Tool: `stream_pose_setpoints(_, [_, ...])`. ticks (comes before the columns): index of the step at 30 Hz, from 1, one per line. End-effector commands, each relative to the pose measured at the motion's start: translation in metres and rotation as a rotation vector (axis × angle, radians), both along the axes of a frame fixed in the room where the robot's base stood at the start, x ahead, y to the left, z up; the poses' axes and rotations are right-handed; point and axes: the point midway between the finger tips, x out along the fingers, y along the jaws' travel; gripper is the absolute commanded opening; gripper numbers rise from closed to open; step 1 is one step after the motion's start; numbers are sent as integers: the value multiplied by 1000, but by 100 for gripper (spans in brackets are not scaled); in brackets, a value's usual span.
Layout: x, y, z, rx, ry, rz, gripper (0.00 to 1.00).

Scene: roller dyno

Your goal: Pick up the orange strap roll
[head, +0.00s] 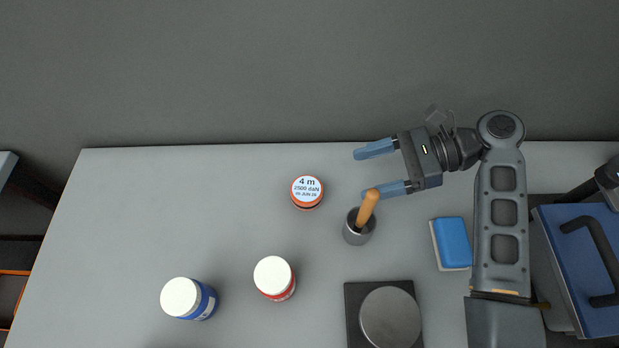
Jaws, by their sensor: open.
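The orange strap roll (307,192) stands on the grey table towards the back, left of my gripper. Its top carries a white label reading "4 m". My gripper (366,172) has two blue fingers spread apart and pointing left. It is open and empty, a short way to the right of the roll. The roll is clear of the fingers and nothing covers it in the head view.
A metal cup (355,236) with a wooden-handled tool (368,207) stands by the nearer finger. A white-lidded red jar (274,278), blue jar (190,298), round-topped plate (390,317), blue sponge (453,243) and blue toolbox (584,255) stand nearer.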

Motion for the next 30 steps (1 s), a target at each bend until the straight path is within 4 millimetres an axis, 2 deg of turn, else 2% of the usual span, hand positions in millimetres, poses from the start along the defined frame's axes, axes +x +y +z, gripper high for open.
stream_pose_setpoints(6, [-2,29,-12,-1,2,2,77])
stream_pose_setpoints(14, [-2,47,-20,-2,0,1,77])
stream_pose_setpoints(24, [-3,95,-40,-1,0,0,77])
stream_pose_setpoints(30, [-3,102,-43,-2,0,-1,77])
